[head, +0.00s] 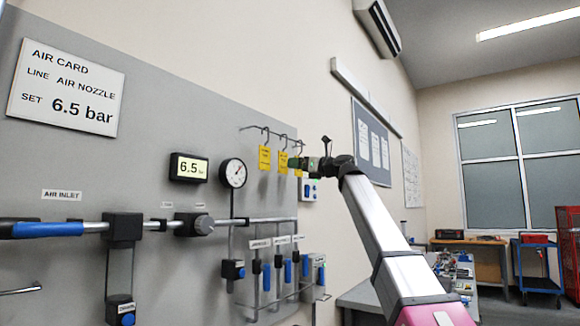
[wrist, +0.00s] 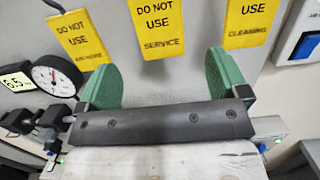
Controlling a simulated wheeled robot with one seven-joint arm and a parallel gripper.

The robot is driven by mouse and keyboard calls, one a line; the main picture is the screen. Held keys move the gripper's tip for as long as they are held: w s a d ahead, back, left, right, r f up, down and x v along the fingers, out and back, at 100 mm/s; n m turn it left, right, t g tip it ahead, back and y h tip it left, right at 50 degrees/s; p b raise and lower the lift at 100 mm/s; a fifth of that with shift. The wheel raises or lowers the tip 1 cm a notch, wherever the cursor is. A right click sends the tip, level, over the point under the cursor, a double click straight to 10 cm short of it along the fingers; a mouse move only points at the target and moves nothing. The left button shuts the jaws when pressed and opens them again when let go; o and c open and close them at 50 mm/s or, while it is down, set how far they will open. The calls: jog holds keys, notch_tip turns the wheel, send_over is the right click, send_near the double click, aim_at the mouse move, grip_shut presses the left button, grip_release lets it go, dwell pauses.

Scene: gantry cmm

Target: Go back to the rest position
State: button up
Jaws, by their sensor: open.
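My gripper (head: 302,163) is raised in front of the grey panel, close to the hanging yellow tags. In the wrist view its two green fingers (wrist: 164,80) stand wide apart with nothing held between them. Yellow "DO NOT USE" tags hang ahead of it: the left tag (wrist: 78,38), the middle "SERVICE" tag (wrist: 160,28) and the right "CLEANING" tag (wrist: 250,22). In the head view the gripper partly covers the right tag, while the left tag (head: 265,158) is clear. My arm reaches up from the lower right.
The panel (head: 150,160) carries an air card (head: 66,87) reading 6.5 bar, a display (head: 188,168) showing 6.5, a round gauge (head: 232,173), a pipe with a blue handle (head: 48,229) and several valves. A workbench (head: 360,298) stands behind my arm. A blue cart (head: 538,268) is farther right.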

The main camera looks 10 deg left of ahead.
jog(key=shift+v, duration=1.45)
jog(key=w+d+f+n+h, duration=0.1)
jog(key=w+d+f+h, duration=0.1)
jog(key=f, duration=0.8)
jog(key=w+d+f+n+h, duration=0.2)
jog(key=w+f, duration=0.1)
jog(key=f, duration=0.7)
jog(key=w+d+f+n+h, duration=0.1)
jog(key=w+d+f, duration=0.1)
jog(key=f, duration=0.8)
jog(key=s+d+f+n+h, duration=0.1)
jog(key=d+f+n+h, duration=0.2)
jog(key=f, duration=0.9)
jog(key=d+f+n+h, duration=0.2)
jog(key=d+f, duration=0.2)
jog(key=f, duration=0.7)
jog(key=s+d+f+n+g+h, duration=0.2)
jog(key=s+d+f+n, duration=0.2)
jog(key=f, duration=0.9)
jog(key=s+d+f+n+g+h, duration=0.3)
jog(key=s+d+f+n, duration=0.2)
jog(key=s+d+f, duration=0.5)
jog(key=s+d+f+n+g+h, duration=0.2)
jog(key=s+d+f, duration=0.5)
jog(key=s+f, duration=0.5)
notch_tip(320, 180, down, 4)
jog(key=n+h, duration=0.1)
jog(key=n, duration=0.1)
jog(key=shift+s+d+f+n+g, duration=0.2)
jog(key=shift+s+d+n+g, duration=0.1)
